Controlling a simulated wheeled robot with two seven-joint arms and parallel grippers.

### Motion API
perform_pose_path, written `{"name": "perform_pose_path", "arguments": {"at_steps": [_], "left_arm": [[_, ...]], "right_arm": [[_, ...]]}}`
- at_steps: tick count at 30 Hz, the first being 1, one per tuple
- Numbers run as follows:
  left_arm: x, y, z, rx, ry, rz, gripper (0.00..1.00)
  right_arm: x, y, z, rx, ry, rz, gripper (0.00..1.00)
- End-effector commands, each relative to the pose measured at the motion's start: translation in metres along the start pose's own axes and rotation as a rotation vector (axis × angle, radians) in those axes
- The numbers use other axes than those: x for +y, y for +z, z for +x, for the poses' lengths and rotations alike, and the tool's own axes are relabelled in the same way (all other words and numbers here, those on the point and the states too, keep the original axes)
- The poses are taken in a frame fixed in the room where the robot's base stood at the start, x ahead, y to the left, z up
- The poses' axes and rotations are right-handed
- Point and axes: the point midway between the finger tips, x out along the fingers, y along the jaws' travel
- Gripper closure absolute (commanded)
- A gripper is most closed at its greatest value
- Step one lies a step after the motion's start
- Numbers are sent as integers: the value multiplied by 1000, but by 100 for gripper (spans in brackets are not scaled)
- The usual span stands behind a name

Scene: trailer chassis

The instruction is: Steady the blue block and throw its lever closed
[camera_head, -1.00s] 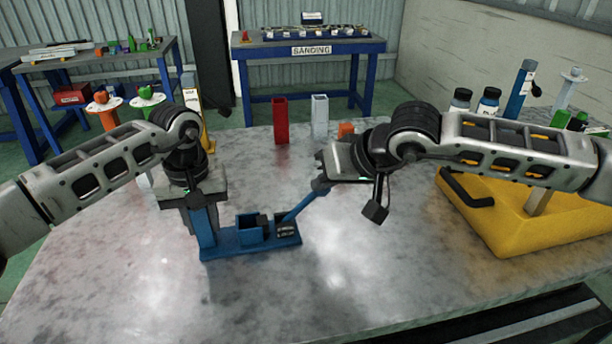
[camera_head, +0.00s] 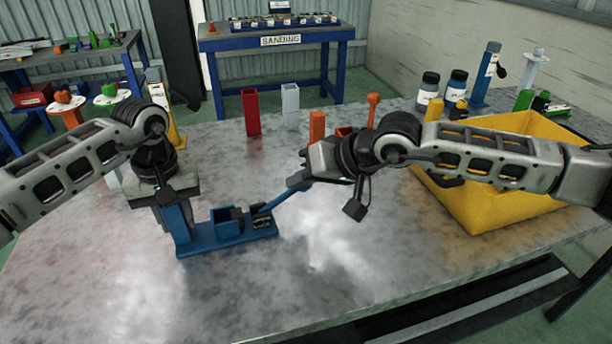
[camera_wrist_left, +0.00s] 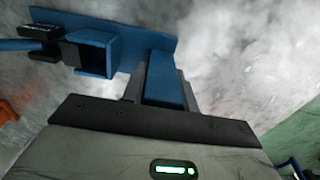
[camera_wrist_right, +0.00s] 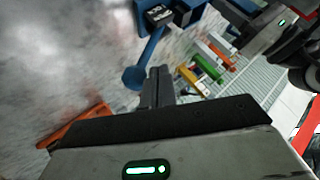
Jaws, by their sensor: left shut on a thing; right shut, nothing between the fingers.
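The blue block (camera_head: 225,238) stands on the grey table, with a flat base, an upright post at its left end and an open box in the middle. Its blue lever (camera_head: 280,199) slants up to the right from the base. My left gripper (camera_head: 174,206) is shut on the upright post, which shows between its fingers in the left wrist view (camera_wrist_left: 165,85). My right gripper (camera_head: 299,182) is shut and empty at the lever's free end. In the right wrist view, the lever's round end (camera_wrist_right: 134,78) is right beside the closed fingers; contact is unclear.
A yellow bin (camera_head: 480,195) stands at the right of the table. A red holder (camera_head: 251,112), a white holder (camera_head: 290,106) and an orange piece (camera_head: 317,126) stand behind the right gripper. Bottles (camera_head: 428,91) stand at the back right. The table front is clear.

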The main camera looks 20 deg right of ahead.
Motion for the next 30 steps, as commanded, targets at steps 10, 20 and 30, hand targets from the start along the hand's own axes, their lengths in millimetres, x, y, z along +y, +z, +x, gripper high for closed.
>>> {"name": "perform_pose_path", "arguments": {"at_steps": [10,20,30], "left_arm": [[1,0,-2,2,2,1,100],[1,0,-1,2,2,1,100],[1,0,-1,2,2,1,100]], "right_arm": [[0,0,-6,1,0,1,100],[3,0,-65,2,3,1,100],[2,1,-100,0,0,0,100]]}}
